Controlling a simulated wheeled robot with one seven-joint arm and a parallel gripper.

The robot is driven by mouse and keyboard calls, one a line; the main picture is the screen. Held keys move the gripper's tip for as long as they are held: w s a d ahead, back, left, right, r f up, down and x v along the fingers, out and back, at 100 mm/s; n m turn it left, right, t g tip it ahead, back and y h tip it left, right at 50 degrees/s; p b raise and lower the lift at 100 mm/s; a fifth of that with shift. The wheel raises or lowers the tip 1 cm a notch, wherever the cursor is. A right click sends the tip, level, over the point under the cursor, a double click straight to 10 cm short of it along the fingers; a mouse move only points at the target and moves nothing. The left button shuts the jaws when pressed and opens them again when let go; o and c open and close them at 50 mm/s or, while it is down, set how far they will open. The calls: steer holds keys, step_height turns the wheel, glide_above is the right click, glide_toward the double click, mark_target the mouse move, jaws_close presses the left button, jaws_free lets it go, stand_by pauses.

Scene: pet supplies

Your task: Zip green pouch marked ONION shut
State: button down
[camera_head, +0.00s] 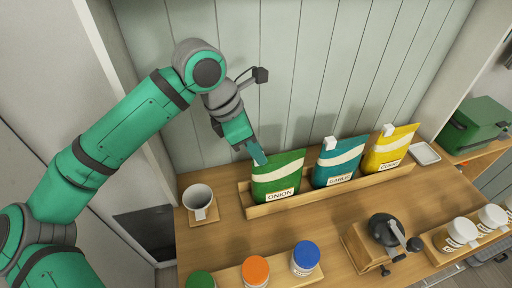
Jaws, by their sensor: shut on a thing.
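The green pouch (278,180) marked ONION stands upright at the left end of a wooden rack on the counter, with a pale band across it. My gripper (259,160) reaches down from the upper left to the pouch's top left corner. It is shut there on something small at the top edge, most likely the zip slider. The fingers hide the slider, and I cannot tell how far the zip is closed.
A teal pouch (338,163) marked GARLIC and a yellow pouch (390,149) stand to the right in the same rack (327,193), each with a white tab on top. Jars (305,258) and a grinder (385,230) stand in front. The panelled wall is close behind.

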steer(key=c, duration=1.6)
jaws_free()
steer(key=shift+r, duration=0.15)
steer(key=shift+a+r, duration=0.2)
steer(key=shift+r, duration=0.05)
steer(key=v, duration=1)
